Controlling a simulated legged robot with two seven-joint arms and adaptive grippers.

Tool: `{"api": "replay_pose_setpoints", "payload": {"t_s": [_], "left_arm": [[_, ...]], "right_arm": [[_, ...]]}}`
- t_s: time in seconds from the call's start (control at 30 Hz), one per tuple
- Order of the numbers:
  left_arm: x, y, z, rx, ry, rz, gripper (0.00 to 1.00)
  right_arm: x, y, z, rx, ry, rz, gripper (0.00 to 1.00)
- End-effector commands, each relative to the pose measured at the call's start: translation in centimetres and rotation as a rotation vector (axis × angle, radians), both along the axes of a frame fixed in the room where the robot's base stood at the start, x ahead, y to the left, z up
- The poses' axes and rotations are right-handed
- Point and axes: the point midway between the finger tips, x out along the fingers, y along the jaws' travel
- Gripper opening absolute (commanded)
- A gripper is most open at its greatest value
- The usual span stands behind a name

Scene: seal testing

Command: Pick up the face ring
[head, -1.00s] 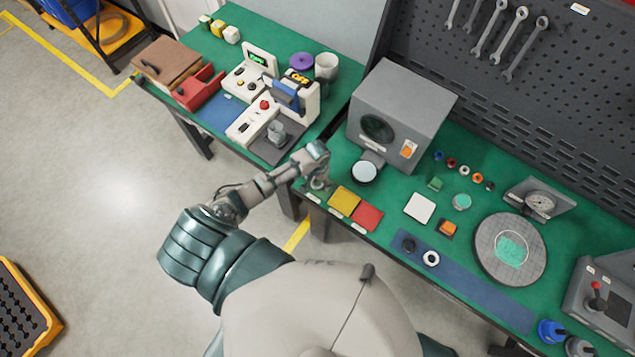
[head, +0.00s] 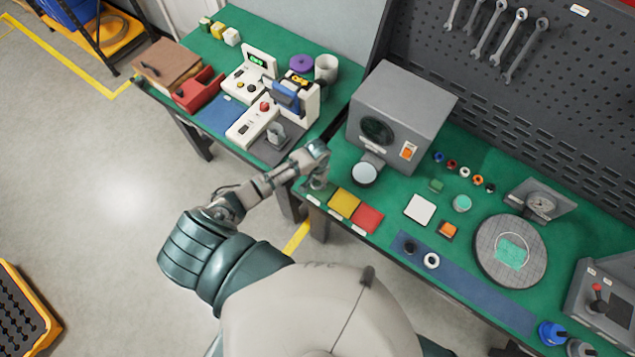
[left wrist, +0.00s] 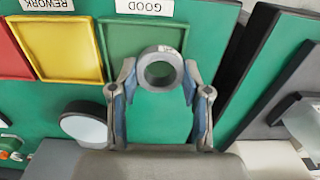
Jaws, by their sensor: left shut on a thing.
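The face ring (left wrist: 147,78) is a grey ring with a round hole, seen in the left wrist view between the fingertips of my left gripper (left wrist: 160,80). The gripper is shut on it, one finger on each side. The ring is at the edge of the green tray (left wrist: 128,35) labelled GOOD; I cannot tell whether it touches the surface. In the head view my left gripper (head: 318,178) is at the front left corner of the right bench, and the ring is too small to make out there. My right gripper is not in view.
A yellow tray (head: 344,203) and a red tray (head: 367,218) lie beside the gripper. A grey box-shaped device (head: 400,105) stands behind, with a pale round disc (head: 364,172) before it. A black ring (head: 409,245) and white ring (head: 425,261) lie on a blue strip.

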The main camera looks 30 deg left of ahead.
Motion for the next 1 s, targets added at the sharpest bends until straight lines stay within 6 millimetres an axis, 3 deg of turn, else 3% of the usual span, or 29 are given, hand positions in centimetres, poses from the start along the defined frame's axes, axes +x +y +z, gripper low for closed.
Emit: {"api": "replay_pose_setpoints", "payload": {"t_s": [0.13, 0.5, 0.7, 0.87, 1.0], "left_arm": [[-0.4, -0.2, 1.8, 0.000, -0.001, -0.003, 0.07], [-9.1, -4.2, 2.5, -0.001, 0.002, -0.005, 0.07], [-12.7, -6.0, 3.0, -0.002, 0.002, -0.002, 0.07], [-13.8, -6.7, 3.2, -0.001, -0.002, -0.037, 0.07], [-12.6, -7.0, 3.4, -0.008, -0.008, -0.240, 0.07]], "right_arm": [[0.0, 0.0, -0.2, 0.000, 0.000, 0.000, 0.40], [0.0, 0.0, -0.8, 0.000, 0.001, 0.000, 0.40], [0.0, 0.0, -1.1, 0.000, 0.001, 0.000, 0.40], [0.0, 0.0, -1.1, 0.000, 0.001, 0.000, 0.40], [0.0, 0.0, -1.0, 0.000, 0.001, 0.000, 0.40]]}}
